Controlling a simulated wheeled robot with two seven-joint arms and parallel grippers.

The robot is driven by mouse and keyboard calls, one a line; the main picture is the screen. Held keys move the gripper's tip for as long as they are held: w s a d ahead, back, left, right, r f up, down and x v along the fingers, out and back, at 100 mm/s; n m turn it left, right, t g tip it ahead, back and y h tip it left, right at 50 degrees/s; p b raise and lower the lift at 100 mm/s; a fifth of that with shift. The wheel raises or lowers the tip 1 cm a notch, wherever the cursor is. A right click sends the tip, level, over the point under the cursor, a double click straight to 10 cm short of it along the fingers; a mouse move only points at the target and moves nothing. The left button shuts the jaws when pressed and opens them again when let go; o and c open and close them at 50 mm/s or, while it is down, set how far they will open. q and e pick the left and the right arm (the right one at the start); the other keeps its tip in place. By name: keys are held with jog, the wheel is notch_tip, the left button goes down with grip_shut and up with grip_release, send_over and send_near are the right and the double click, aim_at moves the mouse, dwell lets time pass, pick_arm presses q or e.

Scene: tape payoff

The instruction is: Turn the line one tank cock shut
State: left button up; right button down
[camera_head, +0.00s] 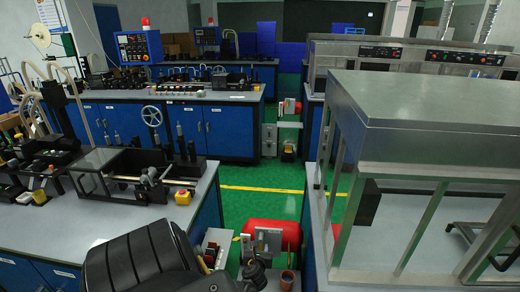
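A red tank (285,231) lies low at the end of the near left bench, beyond my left arm. A grey plate (268,238) stands in front of it, with small dark fittings around it. I cannot tell for sure which fitting is the cock or how its handle is turned. My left arm comes in at the bottom as large black links, and my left gripper (254,272) seems to be the dark shape just below the plate. Its fingers are too small and dark to read, and I cannot tell whether it touches anything. My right gripper is not in view.
The near left bench (100,222) carries a black machine with a yellow-and-red stop button (183,197). A metal-framed hood (430,105) closes off the right. Green floor (255,178) with a yellow line lies between.

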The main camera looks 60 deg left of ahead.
pick_arm(q)
jog(key=shift+s+d+r, duration=0.3)
jog(key=shift+d, duration=0.15)
jog(key=p+v, duration=0.2)
jog(key=v, duration=0.7)
jog(key=shift+s+d, duration=0.25)
